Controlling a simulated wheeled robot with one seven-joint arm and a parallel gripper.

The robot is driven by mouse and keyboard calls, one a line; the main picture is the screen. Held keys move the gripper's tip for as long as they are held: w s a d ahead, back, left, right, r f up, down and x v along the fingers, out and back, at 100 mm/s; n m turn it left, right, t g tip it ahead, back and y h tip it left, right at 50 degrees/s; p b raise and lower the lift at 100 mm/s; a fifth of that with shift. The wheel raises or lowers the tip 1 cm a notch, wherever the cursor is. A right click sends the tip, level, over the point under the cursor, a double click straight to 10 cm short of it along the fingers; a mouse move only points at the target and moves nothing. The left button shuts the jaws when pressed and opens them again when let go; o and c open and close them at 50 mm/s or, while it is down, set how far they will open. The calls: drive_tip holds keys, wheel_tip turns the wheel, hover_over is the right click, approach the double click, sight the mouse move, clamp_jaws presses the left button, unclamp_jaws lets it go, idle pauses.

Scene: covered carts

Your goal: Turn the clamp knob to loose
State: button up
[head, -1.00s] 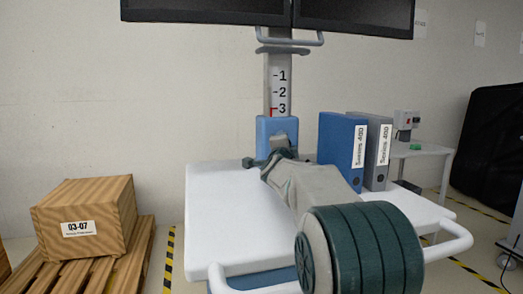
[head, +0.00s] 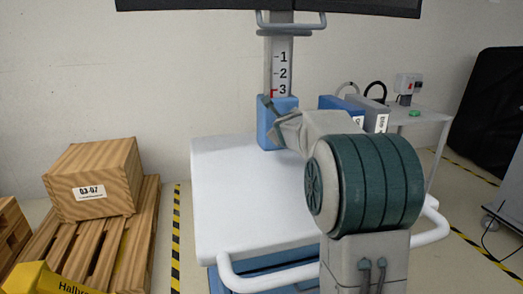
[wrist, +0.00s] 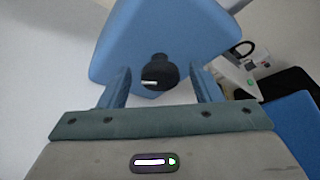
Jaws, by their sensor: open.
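The clamp knob (wrist: 160,72) is a small black knob with a white pointer line, on the face of the blue clamp block (wrist: 180,30). In the wrist view the line lies nearly horizontal. My gripper (wrist: 159,78) is open, one finger on each side of the knob, with visible gaps. I cannot tell whether the fingertips reach its depth. In the head view the blue clamp block (head: 266,138) sits on the grey column (head: 282,60) below a 1-2-3 scale with a red mark near 3. My arm hides the knob there.
The white cart top (head: 225,190) has a front handle (head: 270,278). Blue and grey binders (head: 352,107) stand behind my arm. A screen (head: 200,4) hangs above. A wooden box (head: 95,180) on a pallet is at left. The cart top's left part is clear.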

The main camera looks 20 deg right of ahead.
drive_tip(key=s+r+m+y+p, duration=0.2)
drive_tip(key=s+r+m+p, duration=0.1)
drive_tip(key=s, duration=0.4)
drive_tip(key=s+r+m+y+p, duration=0.2)
drive_tip(key=s+r+m+p, duration=0.1)
drive_tip(key=s, duration=0.3)
drive_tip(key=s+a+f+n+g+y+p, duration=0.3)
drive_tip(key=s+a+n, duration=1.1)
drive_tip(key=n, duration=0.7)
drive_tip(key=shift+s+a+f+g+p, duration=0.3)
drive_tip(key=shift+a+f+g+p, duration=0.15)
drive_tip(key=shift+g+p, duration=1.15)
